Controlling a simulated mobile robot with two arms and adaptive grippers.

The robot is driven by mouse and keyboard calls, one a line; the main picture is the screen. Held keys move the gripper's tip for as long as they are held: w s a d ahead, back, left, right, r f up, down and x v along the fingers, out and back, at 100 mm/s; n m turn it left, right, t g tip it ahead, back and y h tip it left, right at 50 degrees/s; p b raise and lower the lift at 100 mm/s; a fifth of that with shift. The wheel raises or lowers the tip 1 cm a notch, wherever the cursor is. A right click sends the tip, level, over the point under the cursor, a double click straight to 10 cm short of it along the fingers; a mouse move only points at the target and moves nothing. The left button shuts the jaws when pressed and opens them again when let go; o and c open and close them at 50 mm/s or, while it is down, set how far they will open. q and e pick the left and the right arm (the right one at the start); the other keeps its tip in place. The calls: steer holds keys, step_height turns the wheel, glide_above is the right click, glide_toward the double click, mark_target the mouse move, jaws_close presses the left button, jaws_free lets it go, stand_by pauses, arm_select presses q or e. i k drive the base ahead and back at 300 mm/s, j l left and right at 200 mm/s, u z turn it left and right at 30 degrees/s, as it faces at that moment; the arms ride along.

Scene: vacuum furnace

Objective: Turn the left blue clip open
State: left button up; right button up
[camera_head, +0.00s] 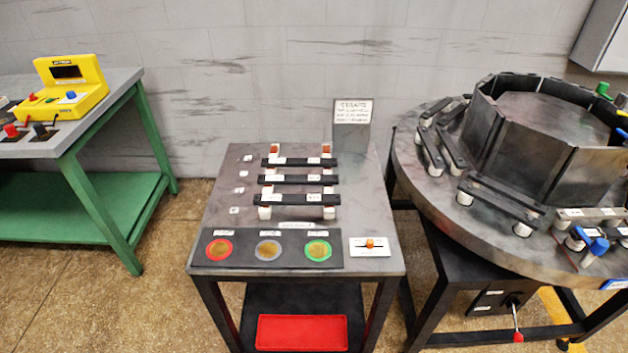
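A blue clip (594,243) sits on the round dark metal table (440,215) at the right, near its front right rim. It is beside a pale bar on short posts. Another small blue part (622,134) shows at the right picture edge, by the furnace ring wall; it is cut off and I cannot tell whether it is a clip. I cannot tell whether the front blue clip is open or closed. Neither of my grippers is in view.
A dark octagonal ring (545,130) stands on the round table, with black bars (500,200) around it. A square table (215,225) with three bars on white posts stands in the middle. A green workbench (110,225) with a yellow box (85,90) is at left. Floor shows between them.

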mark_target(599, 246)
steer(key=z, duration=1.7)
